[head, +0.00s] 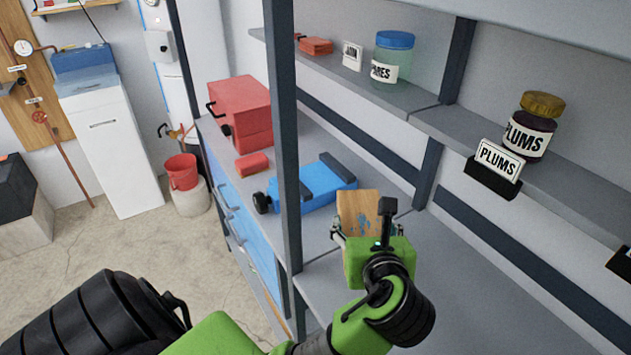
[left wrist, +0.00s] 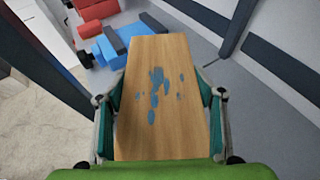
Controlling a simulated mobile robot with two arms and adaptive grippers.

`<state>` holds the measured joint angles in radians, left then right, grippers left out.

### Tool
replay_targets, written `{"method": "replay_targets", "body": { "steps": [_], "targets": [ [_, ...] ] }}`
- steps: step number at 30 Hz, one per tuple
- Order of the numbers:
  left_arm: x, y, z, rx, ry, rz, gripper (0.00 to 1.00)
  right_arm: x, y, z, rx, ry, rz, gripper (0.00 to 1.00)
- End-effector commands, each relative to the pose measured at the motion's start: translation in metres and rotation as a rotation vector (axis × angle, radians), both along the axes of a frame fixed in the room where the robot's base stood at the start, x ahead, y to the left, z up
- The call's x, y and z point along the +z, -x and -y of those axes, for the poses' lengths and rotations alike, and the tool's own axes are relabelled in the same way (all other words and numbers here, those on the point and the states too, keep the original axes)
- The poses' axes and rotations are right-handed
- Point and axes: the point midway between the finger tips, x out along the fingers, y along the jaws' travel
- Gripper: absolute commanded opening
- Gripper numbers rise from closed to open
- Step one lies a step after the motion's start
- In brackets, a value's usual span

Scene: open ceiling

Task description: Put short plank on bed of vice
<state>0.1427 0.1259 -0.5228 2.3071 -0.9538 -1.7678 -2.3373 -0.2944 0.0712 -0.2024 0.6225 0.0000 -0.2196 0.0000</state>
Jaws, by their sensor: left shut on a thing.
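The short plank (head: 358,208) is a light wooden board with blue-grey paint spots. My left gripper (head: 368,234) is shut on it, with a finger along each side edge, as the left wrist view shows of the plank (left wrist: 158,125). The plank is over the grey bench, its far end pointing towards the blue vice. The blue vice (head: 295,195) lies on the bench to the left of the plank, with dark grey jaws and a black knob. It also shows in the left wrist view (left wrist: 105,48), partly hidden by the plank. My right gripper is not in view.
A dark upright post (head: 284,130) stands at the bench front, close to the vice. A red box (head: 240,112) and a small red block (head: 252,165) are behind it. A shelf (head: 455,125) with jars hangs above. The bench right of the vice looks clear.

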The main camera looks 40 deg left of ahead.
Motion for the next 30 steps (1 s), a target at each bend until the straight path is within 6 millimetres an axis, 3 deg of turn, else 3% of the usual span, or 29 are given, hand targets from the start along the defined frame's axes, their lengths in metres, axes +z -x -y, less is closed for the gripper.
{"method": "replay_targets", "body": {
  "steps": [1,3,9,13,18,23,30],
  "targets": [
    [0.003,-0.014,-0.016,0.058,0.005,0.011,0.29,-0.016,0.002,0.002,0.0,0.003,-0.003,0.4],
    [0.012,-0.028,-0.039,0.137,0.004,0.009,0.29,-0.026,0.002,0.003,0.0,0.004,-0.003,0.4],
    [0.039,-0.052,-0.102,0.352,0.001,0.002,0.29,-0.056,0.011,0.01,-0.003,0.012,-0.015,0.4],
    [0.052,-0.059,-0.132,0.451,0.0,-0.001,0.29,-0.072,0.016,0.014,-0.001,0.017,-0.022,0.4],
    [0.062,-0.062,-0.153,0.515,-0.002,-0.003,0.29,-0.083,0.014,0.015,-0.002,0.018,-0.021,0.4],
    [0.057,-0.073,-0.171,0.528,-0.005,-0.007,0.29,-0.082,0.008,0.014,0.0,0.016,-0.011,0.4],
    [0.031,-0.111,-0.216,0.527,-0.005,-0.007,0.29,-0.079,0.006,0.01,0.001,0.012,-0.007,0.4]
  ]
}}
